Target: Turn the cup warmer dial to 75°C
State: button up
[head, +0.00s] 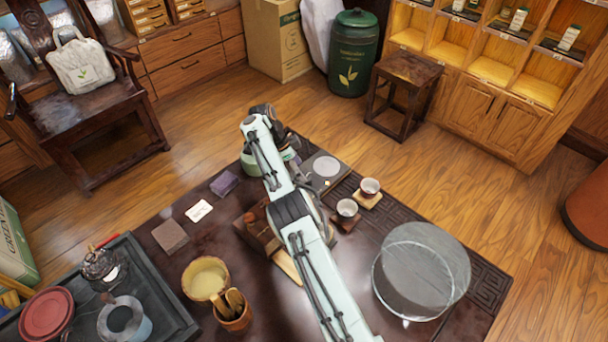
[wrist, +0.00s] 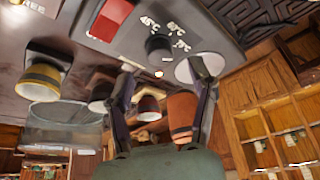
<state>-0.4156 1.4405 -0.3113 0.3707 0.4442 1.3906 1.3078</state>
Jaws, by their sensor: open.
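The cup warmer (head: 343,170) is a dark flat plate with a pale round disc, on the table beyond the two cups in the head view. In the wrist view the warmer (wrist: 215,40) shows its black dial (wrist: 158,46), with white temperature marks along one side. The dial's setting is too small to read. My gripper (wrist: 165,82) is open and empty. In the wrist view the dial appears between and beyond its two fingertips, with no visible contact. In the head view my arm hides the dial and most of the gripper.
Two small cups stand near the warmer, a white one (head: 347,208) and a red one (head: 369,186). A clear glass cylinder (head: 420,275) is at the right. A purple block (head: 224,183) and a white card (head: 199,210) lie left of my arm.

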jog(key=shift+v, duration=1.75)
